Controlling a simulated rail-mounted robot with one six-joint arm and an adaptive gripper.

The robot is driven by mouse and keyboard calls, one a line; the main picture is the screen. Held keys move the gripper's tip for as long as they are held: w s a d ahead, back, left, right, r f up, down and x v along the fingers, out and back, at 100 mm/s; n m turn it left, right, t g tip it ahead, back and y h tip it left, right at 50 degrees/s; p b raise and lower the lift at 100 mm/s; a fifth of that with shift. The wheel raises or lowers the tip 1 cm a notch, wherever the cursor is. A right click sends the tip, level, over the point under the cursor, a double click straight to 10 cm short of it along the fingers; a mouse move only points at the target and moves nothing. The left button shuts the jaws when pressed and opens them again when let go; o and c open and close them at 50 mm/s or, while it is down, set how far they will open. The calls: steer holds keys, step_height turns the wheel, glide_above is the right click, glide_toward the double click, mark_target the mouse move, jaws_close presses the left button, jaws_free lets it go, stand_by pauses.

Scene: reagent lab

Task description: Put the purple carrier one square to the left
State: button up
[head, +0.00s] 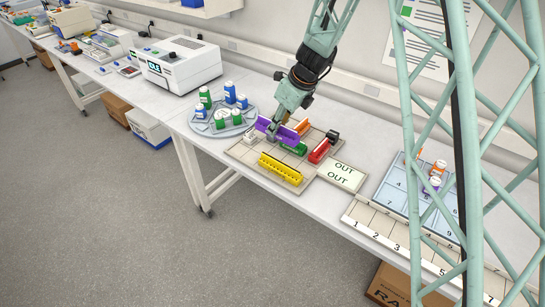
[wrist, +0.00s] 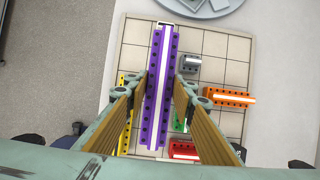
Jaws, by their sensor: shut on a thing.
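The purple carrier (head: 285,136) is a long bar with a pale centre strip and dark holes along both sides. In the wrist view the purple carrier (wrist: 161,85) runs lengthwise between the two fingers of my gripper (wrist: 163,105). My gripper (head: 273,132) is shut on it over the gridded board (head: 240,151). I cannot tell whether the carrier touches the board. The board's squares also show in the wrist view (wrist: 215,45). Part of the board under the carrier and fingers is hidden.
On the board are yellow (head: 281,167), green (head: 294,148), red (head: 319,151) and orange (head: 302,127) carriers and a grey block (wrist: 189,64). An OUT plate (head: 343,175) adjoins the board. A round tray (head: 205,128) with bottles stands to the left.

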steer(key=shift+w, duration=0.1)
stand_by(0.4)
steer(key=shift+f+b, duration=0.8)
steer(key=shift+f, duration=2.3)
steer(key=shift+f, duration=0.1)
steer(key=shift+f+b, duration=0.55)
steer(key=shift+f, duration=1.25)
steer(key=shift+f, duration=0.15)
steer(key=o, duration=0.6)
steer(key=shift+o, duration=0.2)
